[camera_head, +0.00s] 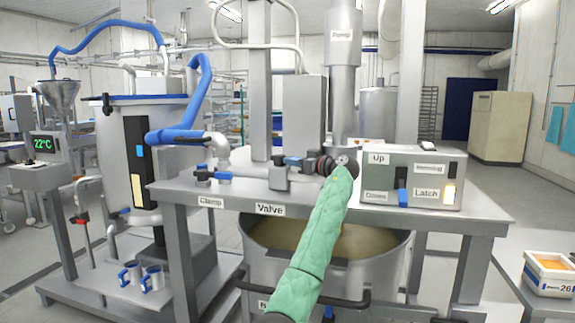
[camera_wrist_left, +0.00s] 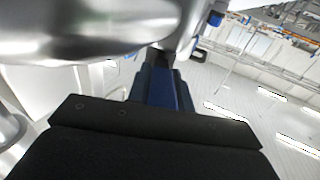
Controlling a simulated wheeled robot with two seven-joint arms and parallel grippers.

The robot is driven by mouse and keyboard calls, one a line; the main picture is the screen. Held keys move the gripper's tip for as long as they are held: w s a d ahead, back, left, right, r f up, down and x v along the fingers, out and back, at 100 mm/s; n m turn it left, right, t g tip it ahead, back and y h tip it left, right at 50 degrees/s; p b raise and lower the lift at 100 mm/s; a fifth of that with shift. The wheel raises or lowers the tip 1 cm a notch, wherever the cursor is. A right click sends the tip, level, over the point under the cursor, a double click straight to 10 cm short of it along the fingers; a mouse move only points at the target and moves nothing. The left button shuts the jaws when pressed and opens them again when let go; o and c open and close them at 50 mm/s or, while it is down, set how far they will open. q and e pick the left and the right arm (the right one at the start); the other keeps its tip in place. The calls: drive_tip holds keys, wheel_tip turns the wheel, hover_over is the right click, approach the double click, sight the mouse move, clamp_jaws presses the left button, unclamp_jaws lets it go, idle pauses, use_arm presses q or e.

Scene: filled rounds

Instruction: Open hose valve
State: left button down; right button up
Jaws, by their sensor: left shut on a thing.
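The hose valve stands on the steel bench above the "Valve" label (camera_head: 270,209), with a grey body (camera_head: 279,176) and a small blue handle (camera_head: 293,161). My left arm in a green sleeve reaches up from the bottom middle. My left gripper (camera_head: 305,164) points left at the valve and is shut on the blue handle. In the left wrist view a blue piece (camera_wrist_left: 160,88) shows beyond the dark gripper body, under blurred bright metal. The fingertips are partly hidden, and the handle's exact angle is hard to tell. My right gripper is not in view.
A blue hose (camera_head: 205,75) runs to a pipe left of the valve, near the "Clamp" label (camera_head: 211,202). A control box (camera_head: 413,178) with "Up" and "Latch" labels stands right of my gripper. A large steel pot (camera_head: 385,250) is under the bench. A white tub (camera_head: 549,276) is at right.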

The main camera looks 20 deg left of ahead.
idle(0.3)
use_arm(q)
drive_tip(key=c, duration=1.2)
unclamp_jaws()
drive_tip(key=shift+c, duration=0.2)
